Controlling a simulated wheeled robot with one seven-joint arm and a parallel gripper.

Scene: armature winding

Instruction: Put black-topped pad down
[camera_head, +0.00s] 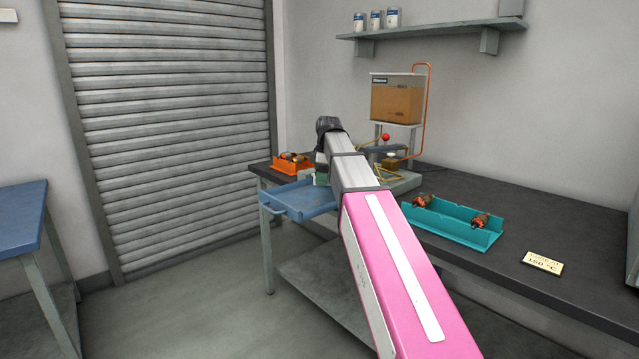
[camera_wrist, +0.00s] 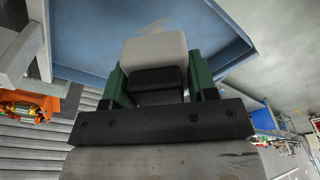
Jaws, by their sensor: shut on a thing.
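The black-topped pad (camera_wrist: 154,48), a pale grey block with a black part, is between the green fingers of my gripper (camera_wrist: 152,80) in the wrist view. My gripper is shut on it. In the head view my gripper (camera_head: 321,175) is over the back right part of the blue tray (camera_head: 299,203), at the left end of the dark bench. The pad is hidden or too small to make out there. The tray also shows behind the pad in the wrist view (camera_wrist: 215,30). I cannot tell whether the pad touches the tray.
An orange bin (camera_head: 290,167) with parts stands behind the tray. A winding stand with a brown box (camera_head: 396,100) is to the right. A teal tray (camera_head: 455,223) holds two armatures. A sign (camera_head: 542,262) lies on the bench (camera_head: 500,195). The tray's front left is clear.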

